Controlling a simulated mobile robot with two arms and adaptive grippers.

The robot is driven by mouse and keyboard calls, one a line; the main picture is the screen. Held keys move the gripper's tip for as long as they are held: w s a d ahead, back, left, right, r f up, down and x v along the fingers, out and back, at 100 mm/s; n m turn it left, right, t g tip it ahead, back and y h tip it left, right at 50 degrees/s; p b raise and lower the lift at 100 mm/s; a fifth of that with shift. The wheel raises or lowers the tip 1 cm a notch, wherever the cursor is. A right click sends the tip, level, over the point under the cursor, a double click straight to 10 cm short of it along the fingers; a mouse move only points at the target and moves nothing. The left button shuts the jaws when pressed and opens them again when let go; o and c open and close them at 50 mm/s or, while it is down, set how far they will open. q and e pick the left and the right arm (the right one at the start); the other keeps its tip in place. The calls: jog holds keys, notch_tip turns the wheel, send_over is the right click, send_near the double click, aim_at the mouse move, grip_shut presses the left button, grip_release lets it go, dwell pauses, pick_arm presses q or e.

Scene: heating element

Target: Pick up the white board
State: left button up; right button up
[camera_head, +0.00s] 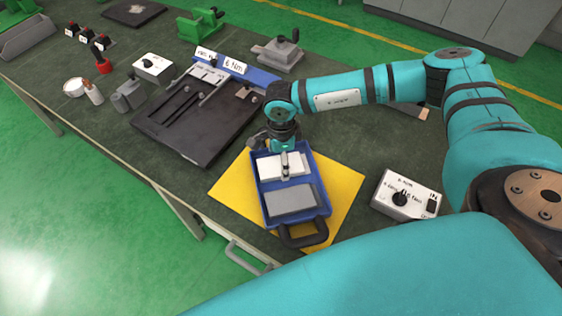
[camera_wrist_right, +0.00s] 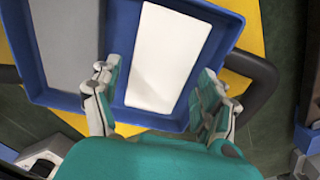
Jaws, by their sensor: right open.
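The white board (camera_head: 271,167) lies in the blue tray (camera_head: 258,191), in the half farther from me, beside a grey board (camera_head: 291,201). My right gripper (camera_head: 287,167) reaches down over the white board and hides part of it. In the right wrist view the white board (camera_wrist_right: 168,55) shows between the two spread fingers of the right gripper (camera_wrist_right: 157,84). The gripper is open and holds nothing. How high the fingertips are above the board is hard to tell. My left gripper is not in view.
The tray has a dark handle (camera_head: 304,236) at its near end and rests on a yellow mat (camera_head: 345,183). A white control box (camera_head: 406,195) stands to the right. A dark fixture plate (camera_head: 190,135) with a blue back rail lies to the left.

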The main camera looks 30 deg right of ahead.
jog(key=shift+f, duration=0.9)
jog(key=shift+c, duration=0.4)
jog(key=c, duration=0.9)
